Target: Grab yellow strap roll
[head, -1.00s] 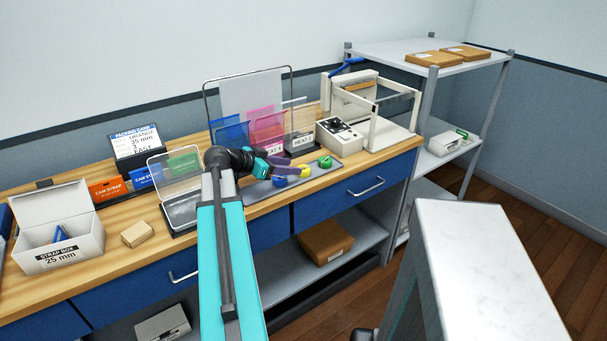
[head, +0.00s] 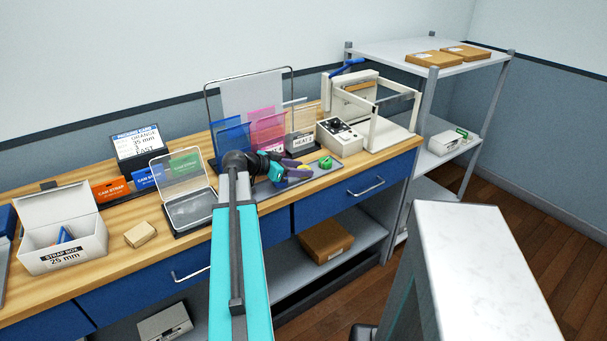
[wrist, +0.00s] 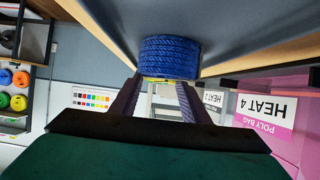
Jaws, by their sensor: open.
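A blue strap roll (wrist: 170,56) fills the upper middle of the wrist view, just beyond my fingertips. A thin sliver of the yellow strap roll (wrist: 165,80) shows at its lower edge, between the fingers. My gripper (wrist: 156,86) is open with nothing clamped, its two purple fingers pointing at the rolls. In the head view my gripper (head: 306,170) is low over the grey roll mat on the bench, left of a green strap roll (head: 325,163). The gripper covers most of the yellow roll there.
Upright coloured bag sheets and a HEAT 2 card (head: 301,143) stand close behind my gripper. A clear lidded case (head: 190,208) is to the left. A white sealing machine (head: 340,138) stands to the right. A white-topped stand (head: 485,260) is in the right foreground.

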